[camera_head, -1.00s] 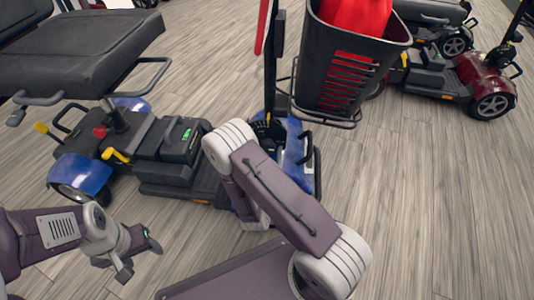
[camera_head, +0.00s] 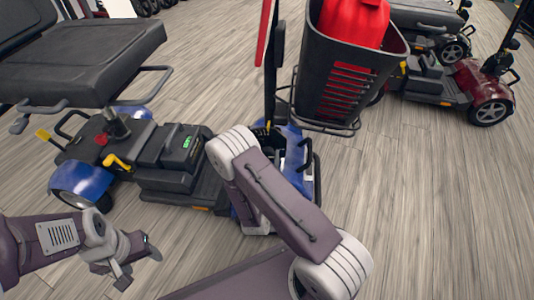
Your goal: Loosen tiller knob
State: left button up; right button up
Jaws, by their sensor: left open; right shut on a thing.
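The blue scooter stands across the left and middle, with its dark tiller column (camera_head: 272,75) rising near the centre. A small yellow detail shows at the tiller's foot, but I cannot make out the tiller knob for sure. My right arm crosses in front of the scooter's front end and covers part of the foot area. My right gripper is not visible; the arm hides what lies behind it. My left gripper (camera_head: 139,266) is open and empty at the lower left, in front of the rear blue wheel cover (camera_head: 80,178) and apart from the scooter.
A black basket (camera_head: 312,85) holding a red container (camera_head: 352,18) hangs at the scooter's front. The dark seat (camera_head: 85,60) overhangs the left. A dark red scooter (camera_head: 475,82) stands at the upper right. The wooden floor (camera_head: 440,200) at the right is clear.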

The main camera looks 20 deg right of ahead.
jog(key=n+p, duration=0.5)
jog(key=shift+r+p, duration=0.2)
jog(key=shift+p, duration=0.1)
jog(key=n+p, duration=0.2)
jog(key=n, duration=0.1)
jog(key=n+p, duration=0.2)
jog(key=shift+f+n, duration=0.1)
jog(key=shift+n, duration=0.3)
jog(key=n+p, duration=0.2)
jog(key=n, duration=0.3)
jog(key=shift+f, duration=0.1)
jog(key=n+p, duration=0.1)
jog(key=n, duration=0.2)
jog(key=shift+f+n, duration=0.1)
jog(key=shift+n, duration=0.3)
jog(key=shift+n+p, duration=0.35)
jog(key=shift+n, duration=1.45)
jog(key=o, duration=1.4)
jog(key=shift+c, duration=0.2)
